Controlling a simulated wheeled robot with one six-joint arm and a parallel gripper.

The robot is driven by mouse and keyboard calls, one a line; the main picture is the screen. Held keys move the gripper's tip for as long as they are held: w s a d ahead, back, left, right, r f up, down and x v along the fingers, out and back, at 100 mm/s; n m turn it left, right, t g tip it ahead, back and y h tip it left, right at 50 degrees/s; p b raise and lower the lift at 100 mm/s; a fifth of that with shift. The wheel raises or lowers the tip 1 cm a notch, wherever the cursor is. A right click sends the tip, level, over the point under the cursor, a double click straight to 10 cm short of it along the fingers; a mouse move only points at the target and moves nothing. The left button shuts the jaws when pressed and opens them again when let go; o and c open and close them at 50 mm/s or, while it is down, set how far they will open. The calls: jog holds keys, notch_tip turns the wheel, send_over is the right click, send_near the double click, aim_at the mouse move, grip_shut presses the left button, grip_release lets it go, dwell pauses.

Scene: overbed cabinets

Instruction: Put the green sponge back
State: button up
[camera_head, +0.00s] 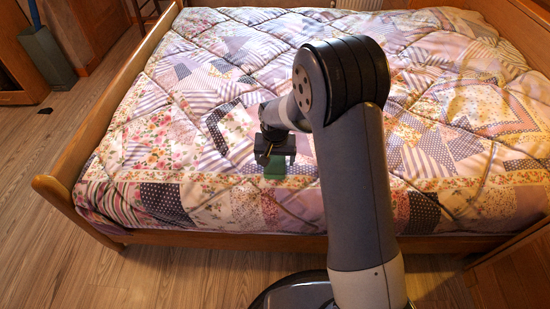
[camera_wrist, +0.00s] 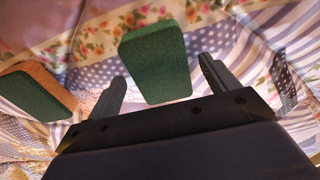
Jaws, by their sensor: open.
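A green sponge (camera_wrist: 155,62) is in the upper middle of the wrist view, between the lines of my two fingers. It also shows in the head view (camera_head: 275,168) as a green patch over the bed, just below my gripper (camera_head: 276,158). My gripper's fingers (camera_wrist: 163,70) are spread apart in the wrist view, one on each side of the sponge's lower part, with gaps. I cannot tell the exact depth between fingers and sponge. A second green block with an orange-brown side (camera_wrist: 38,92), sponge-like, is at the left of the wrist view, outside the fingers.
A bed with a patchwork quilt (camera_head: 220,45) fills most of the head view. Its wooden frame (camera_head: 100,125) runs along the left and front edges. A blue-grey bin (camera_head: 48,58) stands at the upper left. Wooden floor (camera_head: 40,240) is clear at the lower left.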

notch_tip(320, 180, up, 11)
jog(key=s+p, duration=0.1)
jog(key=p, duration=0.2)
jog(key=shift+s+f, duration=0.15)
jog(key=shift+s, duration=0.05)
jog(key=f+b, duration=0.1)
jog(key=f, duration=0.2)
jog(key=w+f+b, duration=0.1)
jog(key=f, duration=0.3)
jog(key=f+b, duration=0.1)
jog(key=f, duration=0.2)
jog(key=shift+w+f, duration=0.15)
jog(key=shift+f, duration=0.05)
jog(key=shift+w+r+p, duration=0.1)
jog(key=shift+r+p, duration=0.2)
jog(key=shift+p, duration=0.1)
notch_tip(320, 180, up, 5)
jog(key=p, duration=0.3)
